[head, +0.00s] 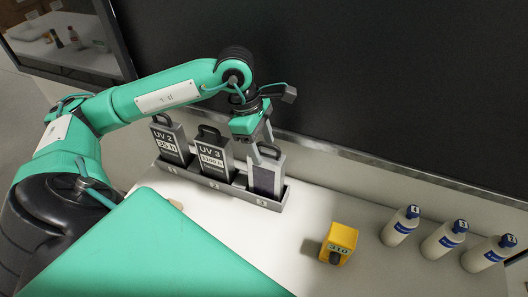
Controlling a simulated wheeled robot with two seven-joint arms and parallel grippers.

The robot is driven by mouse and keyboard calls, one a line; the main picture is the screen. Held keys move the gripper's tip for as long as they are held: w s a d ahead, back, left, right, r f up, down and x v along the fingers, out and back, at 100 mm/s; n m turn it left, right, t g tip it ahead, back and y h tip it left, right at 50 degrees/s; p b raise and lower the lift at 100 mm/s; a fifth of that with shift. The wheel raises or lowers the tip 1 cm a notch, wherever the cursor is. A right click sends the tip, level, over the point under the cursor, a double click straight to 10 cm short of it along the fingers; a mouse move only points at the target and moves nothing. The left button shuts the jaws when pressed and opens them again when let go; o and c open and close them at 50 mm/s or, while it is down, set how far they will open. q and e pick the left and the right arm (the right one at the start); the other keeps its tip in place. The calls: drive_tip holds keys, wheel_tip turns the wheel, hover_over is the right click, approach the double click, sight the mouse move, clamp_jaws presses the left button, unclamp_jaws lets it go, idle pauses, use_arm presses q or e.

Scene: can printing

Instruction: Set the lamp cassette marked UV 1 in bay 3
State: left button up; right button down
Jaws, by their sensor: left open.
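A dark grey rack (222,189) with three numbered bays stands on the white table. The cassette marked UV 2 (169,140) stands in bay 1, at the left. The cassette marked UV 3 (214,158) stands in bay 2, in the middle. A third cassette (266,177) with a dark purplish face stands in bay 3, at the right. No marking can be read on it, and its top is partly hidden by my gripper. My left gripper (263,150) is open, right at the top of this third cassette. My right gripper is out of view.
A yellow device (339,244) reading 310 sits on the table right of the rack. Several white bottles with blue labels, one of them here (401,226), stand farther right. A large dark panel (350,70) rises behind the table.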

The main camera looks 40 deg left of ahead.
use_arm(q)
drive_tip(key=b+v, duration=0.1)
drive_tip(key=v, duration=0.8)
drive_tip(key=shift+b, duration=0.35)
drive_tip(key=shift+r, duration=0.1)
